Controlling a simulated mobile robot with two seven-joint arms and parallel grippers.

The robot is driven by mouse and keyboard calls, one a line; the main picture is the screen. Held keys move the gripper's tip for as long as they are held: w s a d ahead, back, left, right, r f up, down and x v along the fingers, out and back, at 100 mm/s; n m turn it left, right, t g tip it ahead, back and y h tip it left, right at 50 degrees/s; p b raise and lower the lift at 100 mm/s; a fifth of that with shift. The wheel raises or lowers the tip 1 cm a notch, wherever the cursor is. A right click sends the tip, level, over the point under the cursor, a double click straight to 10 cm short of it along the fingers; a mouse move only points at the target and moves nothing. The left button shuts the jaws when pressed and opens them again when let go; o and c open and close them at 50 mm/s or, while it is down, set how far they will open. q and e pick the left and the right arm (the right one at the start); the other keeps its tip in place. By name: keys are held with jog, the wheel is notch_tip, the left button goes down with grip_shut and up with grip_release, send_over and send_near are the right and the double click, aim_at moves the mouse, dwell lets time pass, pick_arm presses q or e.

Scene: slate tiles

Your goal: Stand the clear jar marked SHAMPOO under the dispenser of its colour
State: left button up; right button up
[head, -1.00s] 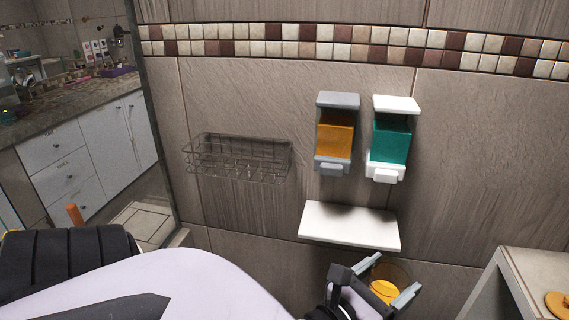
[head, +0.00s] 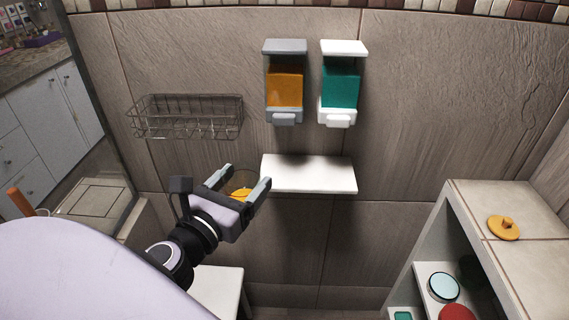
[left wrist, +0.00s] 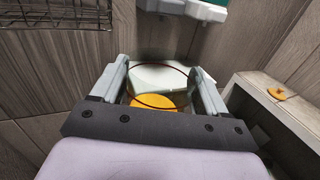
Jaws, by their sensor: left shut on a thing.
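My left gripper (head: 243,181) is shut on a clear jar with orange contents (head: 241,193). The jar's round rim and orange inside also show between the fingers in the left wrist view (left wrist: 158,101). No marking on it can be read. The jar is in front of the left end of a white wall shelf (head: 312,176); contact with the shelf cannot be told. Above the shelf hang an orange dispenser with grey cap and spout (head: 285,90) and a teal dispenser with white cap and spout (head: 341,85). My right gripper is not in view.
A wire basket (head: 188,117) hangs on the wall at left. A cabinet (head: 465,215) at right carries an orange lid (head: 503,228) on top and other round items inside. A white surface (head: 222,291) lies low, below my arm. The wall shelf's visible top is bare.

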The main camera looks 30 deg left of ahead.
pick_arm(q)
jog(key=w+a+f+b, duration=0.1)
jog(key=w+b, duration=0.1)
jog(key=w, duration=0.4)
jog(key=w+a+f+b, duration=0.1)
jog(key=w+b, duration=0.1)
jog(key=w, duration=0.3)
jog(key=w+f+b, duration=0.1)
jog(key=w+b, duration=0.1)
jog(key=w, duration=0.4)
jog(key=shift+w+a+f, duration=0.3)
jog(key=shift+a, duration=0.1)
jog(key=shift+r, duration=0.1)
jog(key=o, duration=1.1)
jog(key=shift+f, duration=0.2)
jog(key=shift+o, duration=0.2)
jog(key=shift+s+r, duration=0.1)
jog(key=shift+r, duration=0.1)
